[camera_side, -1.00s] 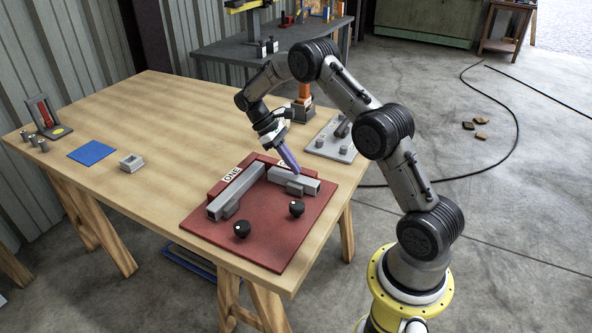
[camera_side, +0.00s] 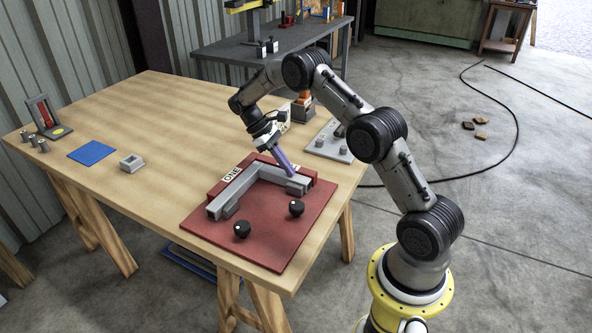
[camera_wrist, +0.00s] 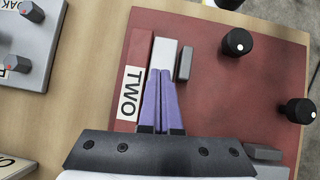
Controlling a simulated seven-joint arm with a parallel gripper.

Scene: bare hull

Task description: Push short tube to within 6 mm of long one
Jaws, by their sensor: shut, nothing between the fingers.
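The short grey tube (camera_side: 272,174) lies on the red board at its back right, beside the label TWO; its pale end (camera_wrist: 165,52) shows in the wrist view. The long grey tube (camera_side: 236,191) lies along the board's left side beside the label ONE. In the side view the short tube's left end is very close to the long tube's far end; I cannot tell whether they touch. My gripper (camera_side: 291,174) is shut and empty, its purple fingers (camera_wrist: 159,72) tilted down at the short tube. The fingers hide part of it and their contact with it.
The red board (camera_side: 272,240) has raised red strips behind the tubes and small grey blocks at their front sides. Two black knobs (camera_side: 241,229) (camera_side: 296,207) stand in front. A grey plate (camera_side: 328,142) lies behind to the right.

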